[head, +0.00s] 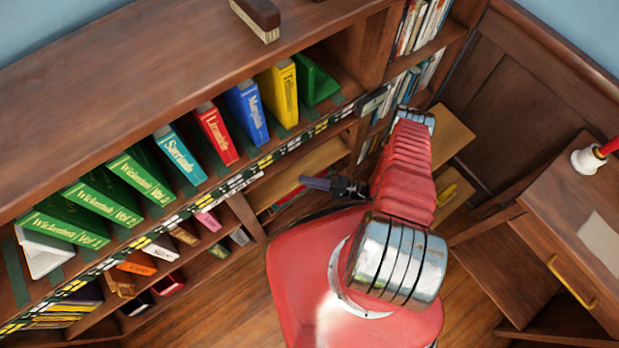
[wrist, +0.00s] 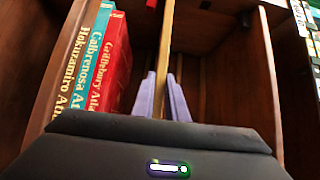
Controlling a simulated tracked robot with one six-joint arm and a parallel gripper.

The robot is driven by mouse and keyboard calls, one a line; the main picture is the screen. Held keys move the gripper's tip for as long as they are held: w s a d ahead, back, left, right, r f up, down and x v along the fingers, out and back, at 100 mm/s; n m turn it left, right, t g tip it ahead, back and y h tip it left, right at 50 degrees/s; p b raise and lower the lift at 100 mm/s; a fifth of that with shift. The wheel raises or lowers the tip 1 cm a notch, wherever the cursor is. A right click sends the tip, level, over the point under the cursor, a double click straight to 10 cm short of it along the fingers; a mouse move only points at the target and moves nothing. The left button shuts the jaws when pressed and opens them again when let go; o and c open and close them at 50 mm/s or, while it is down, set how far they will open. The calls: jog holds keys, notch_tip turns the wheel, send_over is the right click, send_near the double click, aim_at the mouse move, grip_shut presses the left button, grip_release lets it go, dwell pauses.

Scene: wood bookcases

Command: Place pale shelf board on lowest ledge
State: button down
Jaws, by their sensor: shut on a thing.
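The pale shelf board (head: 302,170) is in the lower bay of the bookcase, at the centre of the head view. My gripper (head: 318,184) reaches into this bay with its purple fingers at the board's front edge. In the wrist view the board (wrist: 166,50) shows edge-on as a thin pale strip. The purple fingers of my gripper (wrist: 163,98) are shut on it, one on each side. The lowest ledge is not clearly visible, and I cannot tell whether the board touches a support.
In the wrist view a red atlas (wrist: 117,65) and a teal atlas (wrist: 97,55) stand close beside the board. The bay's other side looks empty. In the head view, coloured books fill the upper shelf, including a yellow book (head: 280,92). A wooden desk (head: 570,225) stands at right.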

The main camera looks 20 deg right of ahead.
jog(key=shift+w+f, duration=0.1)
jog(key=shift+f, duration=0.45)
jog(key=c, duration=1.7)
grip_release()
jog(key=shift+f, duration=0.1)
jog(key=shift+d, duration=0.1)
jog(key=shift+v, duration=6.85)
